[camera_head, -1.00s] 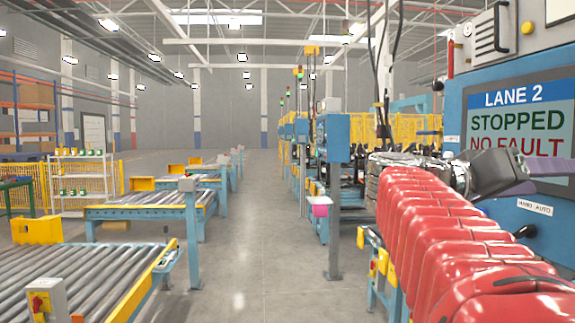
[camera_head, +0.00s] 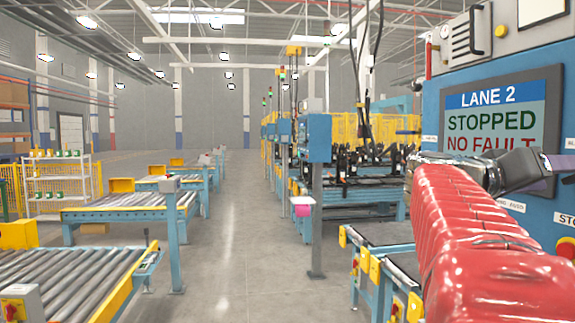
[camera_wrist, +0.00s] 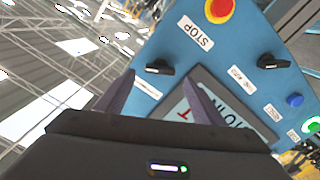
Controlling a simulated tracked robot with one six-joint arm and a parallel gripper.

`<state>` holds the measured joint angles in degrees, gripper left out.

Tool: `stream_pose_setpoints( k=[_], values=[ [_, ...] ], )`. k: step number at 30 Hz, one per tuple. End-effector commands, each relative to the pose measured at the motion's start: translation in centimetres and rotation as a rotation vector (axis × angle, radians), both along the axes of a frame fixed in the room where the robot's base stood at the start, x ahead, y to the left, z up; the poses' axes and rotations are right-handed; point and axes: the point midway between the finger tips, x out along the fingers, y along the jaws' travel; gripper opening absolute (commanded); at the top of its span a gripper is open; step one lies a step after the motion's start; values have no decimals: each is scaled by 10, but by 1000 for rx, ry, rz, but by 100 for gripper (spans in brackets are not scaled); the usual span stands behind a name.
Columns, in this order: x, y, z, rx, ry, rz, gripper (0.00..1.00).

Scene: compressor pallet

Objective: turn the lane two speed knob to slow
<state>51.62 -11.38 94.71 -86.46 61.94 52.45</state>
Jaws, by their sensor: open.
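The blue lane 2 control panel (camera_head: 437,95) stands at the right of the head view, its screen (camera_head: 500,118) reading "LANE 2 STOPPED NO FAULT". In the wrist view the panel is tilted and shows two black knobs. One knob (camera_wrist: 159,66) is near the upper middle, with a label (camera_wrist: 148,90) too small to read. The other knob (camera_wrist: 270,62) is farther right, near a label that seems to read "AUTO". I cannot tell for certain which is the speed knob. My gripper (camera_wrist: 160,98) is open and empty, its fingers apart over the panel. In the head view my gripper (camera_head: 548,172) is beside the screen; the knobs are hidden there.
The panel also bears a red stop button (camera_wrist: 219,10), a blue button (camera_wrist: 295,100) and a green button (camera_wrist: 313,124). Low conveyors (camera_head: 385,234) stand beside my arm. A grey post with a blue box (camera_head: 319,138) is left of it. The middle aisle floor (camera_head: 240,240) is clear.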

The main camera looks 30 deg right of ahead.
Motion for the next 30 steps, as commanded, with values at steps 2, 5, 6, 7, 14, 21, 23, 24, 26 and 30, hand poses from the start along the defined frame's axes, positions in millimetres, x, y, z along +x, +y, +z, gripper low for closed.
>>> stream_pose_setpoints(
  k=[2,5,6,7,14,21,23,24,26,30],
  values=[
    [-5,-10,-1,1,1,-3,62],
    [-10,-21,0,1,0,-3,62],
    [-11,-25,-1,1,1,-3,62],
    [-13,-28,-1,2,0,-3,62],
    [-17,-38,0,0,-1,0,62],
    [-17,-39,0,0,0,0,62],
    [-17,-39,0,0,0,0,59],
    [-17,-39,0,0,0,0,56],
    [-17,-39,0,0,0,0,52],
    [-17,-39,0,0,0,0,42]
  ],
)
